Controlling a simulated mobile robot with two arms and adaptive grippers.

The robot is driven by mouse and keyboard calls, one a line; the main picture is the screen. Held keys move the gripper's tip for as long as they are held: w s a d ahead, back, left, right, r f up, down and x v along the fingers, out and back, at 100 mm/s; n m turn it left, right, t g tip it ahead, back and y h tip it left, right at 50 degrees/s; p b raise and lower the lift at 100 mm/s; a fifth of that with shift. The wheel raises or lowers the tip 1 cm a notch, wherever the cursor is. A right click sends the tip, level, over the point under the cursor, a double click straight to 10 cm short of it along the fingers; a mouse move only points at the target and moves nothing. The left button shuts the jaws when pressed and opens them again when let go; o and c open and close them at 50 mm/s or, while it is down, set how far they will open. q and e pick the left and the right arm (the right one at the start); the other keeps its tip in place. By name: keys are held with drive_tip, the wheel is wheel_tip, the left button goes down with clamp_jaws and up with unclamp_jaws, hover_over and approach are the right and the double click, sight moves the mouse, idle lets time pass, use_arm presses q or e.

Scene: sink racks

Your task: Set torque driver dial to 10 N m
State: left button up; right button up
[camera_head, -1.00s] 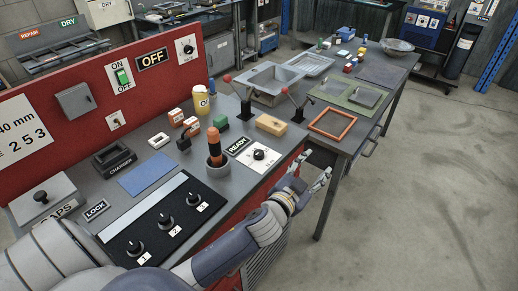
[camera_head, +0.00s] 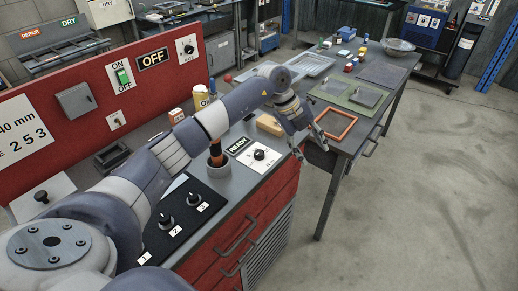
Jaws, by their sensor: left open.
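The dial, a black knob (camera_head: 259,154) on a white plate with small markings, sits on the bench top beside the READY label. Its setting is too small to read. The torque driver (camera_head: 215,148), with an orange and black handle, stands upright in a grey round holder (camera_head: 217,168); my arm hides its upper part. My left gripper (camera_head: 313,153) is open and empty, pointing down to the right of the dial near the bench's front edge, apart from it. My right gripper is not in view.
A tan block (camera_head: 269,125) lies left of my gripper. An orange frame (camera_head: 333,123) lies on the bench to the right. Knobs 1 to 3 sit on a black panel (camera_head: 180,215) at the near left. My arm spans the bench.

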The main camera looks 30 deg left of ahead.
sight(259, 152)
use_arm(q)
drive_tip(key=s+a+r+n+g+y, duration=0.1)
drive_tip(key=s+a+r+n+y, duration=0.15)
drive_tip(key=a, duration=0.55)
drive_tip(key=s+a+r+n+g+y, duration=0.1)
drive_tip(key=a+r+y, duration=0.15)
drive_tip(key=a, duration=0.55)
drive_tip(key=f+p, duration=0.1)
drive_tip(key=f, duration=0.2)
drive_tip(key=f+p, duration=0.1)
drive_tip(key=f, duration=0.2)
drive_tip(key=f+p, duration=0.1)
drive_tip(key=f, duration=0.2)
drive_tip(key=shift+w+d+f, duration=0.1)
drive_tip(key=shift+d+f, duration=0.2)
drive_tip(key=shift+f, duration=0.75)
drive_tip(key=c, duration=1.1)
